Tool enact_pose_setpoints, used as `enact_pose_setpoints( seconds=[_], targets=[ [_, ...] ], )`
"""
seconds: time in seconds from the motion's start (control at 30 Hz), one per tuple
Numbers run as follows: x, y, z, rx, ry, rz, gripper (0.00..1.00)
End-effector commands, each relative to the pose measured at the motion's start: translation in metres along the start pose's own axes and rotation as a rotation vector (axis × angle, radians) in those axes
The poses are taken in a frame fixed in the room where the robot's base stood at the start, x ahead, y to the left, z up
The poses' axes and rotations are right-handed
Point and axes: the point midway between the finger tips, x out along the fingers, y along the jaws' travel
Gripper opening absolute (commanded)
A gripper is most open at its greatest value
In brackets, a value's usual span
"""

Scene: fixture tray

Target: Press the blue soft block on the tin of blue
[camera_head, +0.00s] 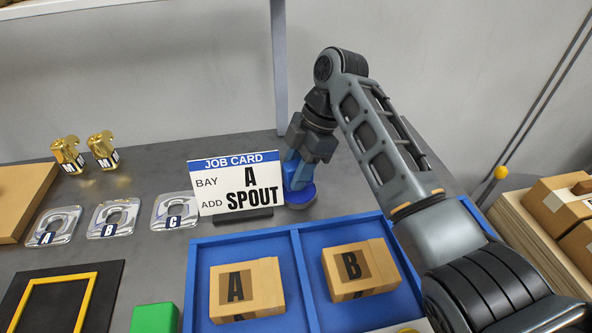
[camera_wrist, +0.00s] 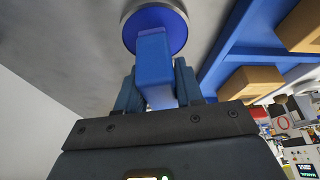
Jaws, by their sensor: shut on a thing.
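My gripper (camera_head: 300,166) is shut on the blue soft block (camera_wrist: 155,62) and points down behind the right edge of the job card. The block shows clearly between the two fingers in the wrist view. The tin of blue (camera_head: 302,200) is a round tin with a blue face, on the grey table. In the wrist view the tin (camera_wrist: 131,33) has a pale rim, and the block's far end overlaps its blue face. Whether the block touches or hovers just above the face cannot be told.
The job card (camera_head: 235,185) reads bay A, add SPOUT, and stands close left of the tin. A blue tray (camera_head: 245,240) with boxes A (camera_head: 262,287) and B (camera_head: 377,268) lies in front. Clear rings (camera_head: 112,217), gold spouts (camera_head: 101,150) and a green block (camera_head: 154,319) are left.

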Motion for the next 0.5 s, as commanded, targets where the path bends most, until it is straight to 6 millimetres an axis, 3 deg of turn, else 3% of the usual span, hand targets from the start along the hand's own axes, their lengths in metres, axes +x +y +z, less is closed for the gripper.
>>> enact_pose_setpoints(
  seconds=[0.5],
  targets=[
    [-0.039,0.0,-0.016,0.0,0.0,0.001,0.12]
  ],
)
